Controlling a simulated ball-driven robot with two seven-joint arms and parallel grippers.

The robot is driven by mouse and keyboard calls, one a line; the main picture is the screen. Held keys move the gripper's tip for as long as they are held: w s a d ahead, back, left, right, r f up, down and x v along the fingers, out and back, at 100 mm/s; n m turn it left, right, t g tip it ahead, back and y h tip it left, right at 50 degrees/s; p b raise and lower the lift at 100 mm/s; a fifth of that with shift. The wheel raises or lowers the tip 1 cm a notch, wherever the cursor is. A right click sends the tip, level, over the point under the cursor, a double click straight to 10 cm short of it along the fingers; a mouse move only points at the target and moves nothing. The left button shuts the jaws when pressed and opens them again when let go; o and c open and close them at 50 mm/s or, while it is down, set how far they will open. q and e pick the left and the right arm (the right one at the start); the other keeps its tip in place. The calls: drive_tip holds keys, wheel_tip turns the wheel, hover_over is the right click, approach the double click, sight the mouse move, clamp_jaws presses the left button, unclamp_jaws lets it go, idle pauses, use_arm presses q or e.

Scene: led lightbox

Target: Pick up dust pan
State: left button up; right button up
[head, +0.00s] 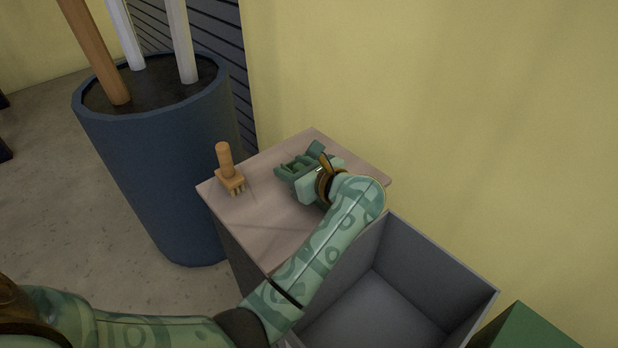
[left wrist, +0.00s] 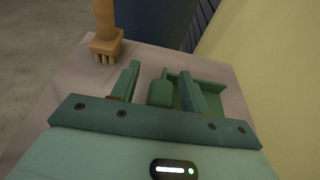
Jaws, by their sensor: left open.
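A green dust pan (left wrist: 212,84) lies on the small table in the left wrist view. Its rounded handle (left wrist: 160,93) shows between my left gripper's two fingers. My left gripper (left wrist: 158,72) is open, with one finger on each side of the handle; I cannot tell whether either touches it. In the head view my left gripper (head: 293,167) is over the tabletop, and the dust pan (head: 317,148) is mostly hidden behind it, similar in green. My right gripper is not in view.
A wooden brush (head: 225,170) stands upright at the table's (head: 268,222) left edge. A large blue pot (head: 160,165) with poles stands left of the table. An open grey box (head: 425,262) adjoins it at front right. A yellow wall (head: 430,90) rises behind.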

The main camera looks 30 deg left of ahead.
use_arm(q)
drive_tip(key=shift+s+d+r, duration=0.1)
drive_tip(key=shift+d+r, duration=0.1)
drive_tip(key=shift+d, duration=0.15)
drive_tip(key=c, duration=0.4)
clamp_jaws()
